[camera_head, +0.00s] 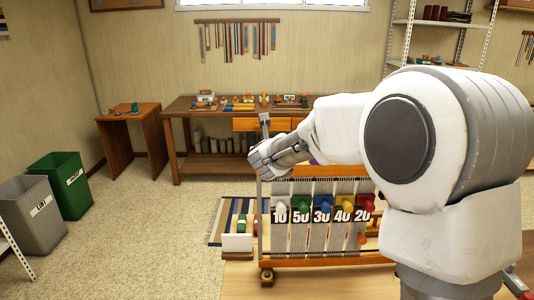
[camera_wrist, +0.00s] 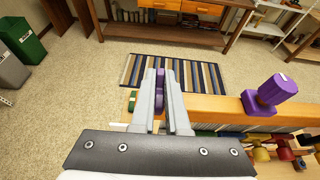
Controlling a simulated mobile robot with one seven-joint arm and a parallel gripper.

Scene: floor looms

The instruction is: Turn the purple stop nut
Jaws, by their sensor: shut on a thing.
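My gripper (camera_wrist: 160,90) is shut on a purple piece, which I take for the purple stop nut (camera_wrist: 160,84). The nut shows as a narrow strip between the two grey fingers, at the left end of the loom's wooden beam (camera_wrist: 215,104). Most of the nut is hidden by the fingers, and its turn angle cannot be told. In the head view my gripper (camera_head: 268,157) is at the upper left of the floor loom (camera_head: 325,262), where the nut cannot be made out. A second purple part, a knob on a block (camera_wrist: 272,93), sits farther right on the beam.
Numbered coloured knobs (camera_head: 322,207) line the loom's front. A striped rug (camera_wrist: 195,73) lies behind the loom. A workbench (camera_head: 185,108) with tools stands at the back wall. Green (camera_head: 65,185) and grey (camera_head: 35,212) bins stand at the left. Carpet between is clear.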

